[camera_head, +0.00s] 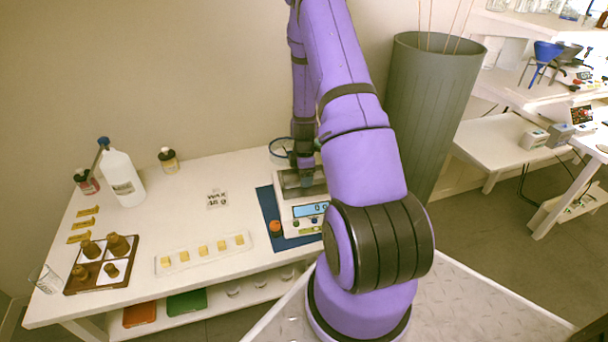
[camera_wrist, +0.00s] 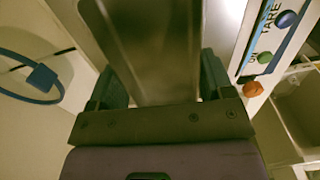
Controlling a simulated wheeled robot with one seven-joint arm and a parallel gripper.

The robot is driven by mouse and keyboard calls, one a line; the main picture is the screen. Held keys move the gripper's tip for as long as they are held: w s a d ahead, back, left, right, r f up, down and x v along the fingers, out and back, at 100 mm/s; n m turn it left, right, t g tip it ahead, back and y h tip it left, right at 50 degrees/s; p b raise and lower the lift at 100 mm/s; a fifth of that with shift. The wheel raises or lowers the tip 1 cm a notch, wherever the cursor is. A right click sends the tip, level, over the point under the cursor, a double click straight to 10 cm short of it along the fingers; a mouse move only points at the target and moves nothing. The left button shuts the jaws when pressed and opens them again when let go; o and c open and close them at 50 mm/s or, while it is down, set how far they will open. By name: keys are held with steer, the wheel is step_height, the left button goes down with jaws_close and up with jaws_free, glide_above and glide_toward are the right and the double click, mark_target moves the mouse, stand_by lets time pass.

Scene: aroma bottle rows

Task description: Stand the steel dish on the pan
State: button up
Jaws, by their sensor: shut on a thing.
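The steel dish (camera_wrist: 155,50) is a shiny metal piece between the two fingers of my gripper (camera_wrist: 160,85) in the wrist view, and the gripper is shut on it. In the head view my gripper (camera_head: 306,178) is low over the top of the white balance (camera_head: 309,212), with the arm covering its right side. The balance's panel with knobs also shows at the upper right of the wrist view (camera_wrist: 262,45). The pan is largely hidden by the gripper and dish, and I cannot tell whether the dish touches it.
The balance stands on a blue mat (camera_head: 268,205).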

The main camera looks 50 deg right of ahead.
steer(key=shift+f, duration=0.15)
steer(key=o, duration=0.9)
steer(key=shift+o, duration=0.2)
